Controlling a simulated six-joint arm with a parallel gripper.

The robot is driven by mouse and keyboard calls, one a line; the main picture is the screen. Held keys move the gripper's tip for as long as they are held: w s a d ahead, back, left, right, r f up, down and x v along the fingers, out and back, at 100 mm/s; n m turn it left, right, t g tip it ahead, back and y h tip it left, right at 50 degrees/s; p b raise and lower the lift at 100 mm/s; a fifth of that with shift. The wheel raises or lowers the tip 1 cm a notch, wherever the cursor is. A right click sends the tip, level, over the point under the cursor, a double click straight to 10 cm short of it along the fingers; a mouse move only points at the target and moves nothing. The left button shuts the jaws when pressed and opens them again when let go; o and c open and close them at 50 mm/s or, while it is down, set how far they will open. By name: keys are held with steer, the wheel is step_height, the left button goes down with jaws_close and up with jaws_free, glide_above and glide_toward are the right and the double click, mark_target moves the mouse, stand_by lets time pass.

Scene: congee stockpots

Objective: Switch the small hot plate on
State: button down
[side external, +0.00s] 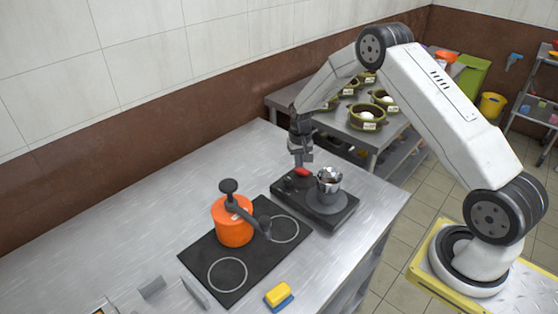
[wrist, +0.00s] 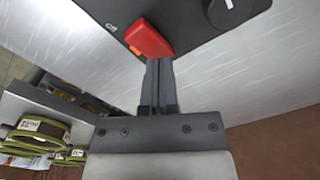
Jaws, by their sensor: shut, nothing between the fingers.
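The small hot plate (side external: 341,216) is a black slab on the steel counter, with a small metal pot (side external: 329,181) on its round grey plate. Its red switch (wrist: 150,40) sits near the slab's edge in the wrist view, with an orange patch at its lower left. A dark round knob (wrist: 225,12) with a white mark is to its right. My gripper (wrist: 159,62) is shut and empty, pointing at the red switch. Its tips are at or just short of the switch; contact cannot be told. The gripper (side external: 301,163) also shows above the switch in the side view.
A larger black hob (side external: 215,262) with an orange pot (side external: 233,226) and a grey handle lies left of the small hot plate. A yellow-blue sponge (side external: 279,295) is at the front. A shelf of green bowls (side external: 364,122) stands behind.

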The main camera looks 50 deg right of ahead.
mark_target(298, 170)
step_height(298, 170, up, 7)
stand_by(1.1)
steer(key=shift+r, duration=0.1)
steer(key=s+a+r+n+t, duration=0.1)
steer(key=s+a+r+n, duration=0.2)
steer(key=s+a, duration=0.4)
steer(key=s+a+r+n+t, duration=0.1)
steer(key=s+a+r+n, duration=0.2)
steer(key=s+a, duration=0.5)
steer(key=s+r, duration=0.1)
steer(key=s, duration=0.6)
steer(key=shift+a+r+t, duration=0.15)
steer(key=shift+r+t, duration=0.15)
steer(key=shift+r, duration=0.1)
